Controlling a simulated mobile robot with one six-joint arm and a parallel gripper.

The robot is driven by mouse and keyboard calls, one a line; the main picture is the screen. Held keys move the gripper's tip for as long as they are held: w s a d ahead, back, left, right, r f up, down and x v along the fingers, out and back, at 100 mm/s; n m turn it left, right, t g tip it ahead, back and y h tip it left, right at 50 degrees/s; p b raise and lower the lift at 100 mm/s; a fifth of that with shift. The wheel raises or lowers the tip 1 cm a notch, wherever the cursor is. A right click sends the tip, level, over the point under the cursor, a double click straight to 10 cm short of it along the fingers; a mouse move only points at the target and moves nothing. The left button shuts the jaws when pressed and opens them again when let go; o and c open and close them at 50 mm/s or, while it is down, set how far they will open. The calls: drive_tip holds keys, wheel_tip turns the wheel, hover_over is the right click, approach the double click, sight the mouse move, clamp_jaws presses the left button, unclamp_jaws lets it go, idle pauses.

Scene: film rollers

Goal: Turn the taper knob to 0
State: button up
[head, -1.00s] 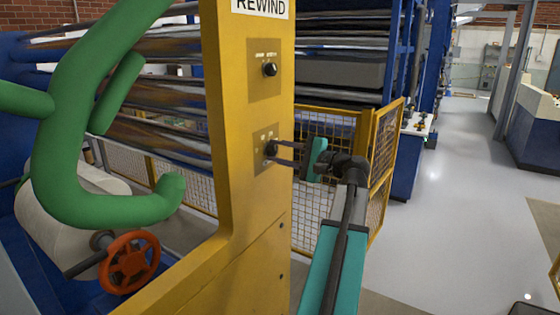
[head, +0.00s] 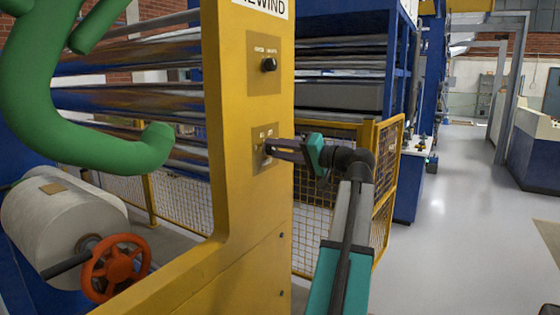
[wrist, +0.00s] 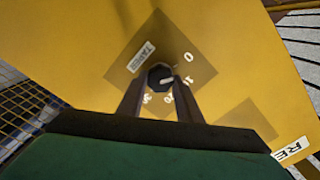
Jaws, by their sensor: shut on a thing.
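The taper knob (wrist: 159,76) is dark, with a white mark on its face. It sits on a brownish plate (wrist: 185,46) marked TAPER, with 0 at the upper right and further numbers below. The white mark points to the right side of the knob, below the 0; its exact reading is too small to tell. My gripper (wrist: 158,80) is shut on the knob, one finger on each side. In the head view, my gripper (head: 268,148) reaches the lower plate from the right, and its fingers hide most of the knob.
A second black knob (head: 268,64) is on a plate above, under the REWIND sign (head: 262,6). Yellow mesh fencing (head: 330,225) stands behind my arm. A red handwheel (head: 115,268) and white roll (head: 62,222) are at left. Open floor (head: 450,220) lies at right.

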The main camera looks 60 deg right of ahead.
drive_tip(key=shift+a+f+n+b, duration=0.1)
drive_tip(key=shift+f+n+b, duration=0.05)
drive_tip(key=shift+n+b, duration=1.25)
drive_tip(key=o, duration=1)
drive_tip(key=shift+o, duration=0.2)
drive_tip(key=shift+s, duration=0.2)
drive_tip(key=s, duration=1.3)
drive_tip(key=shift+s, duration=0.25)
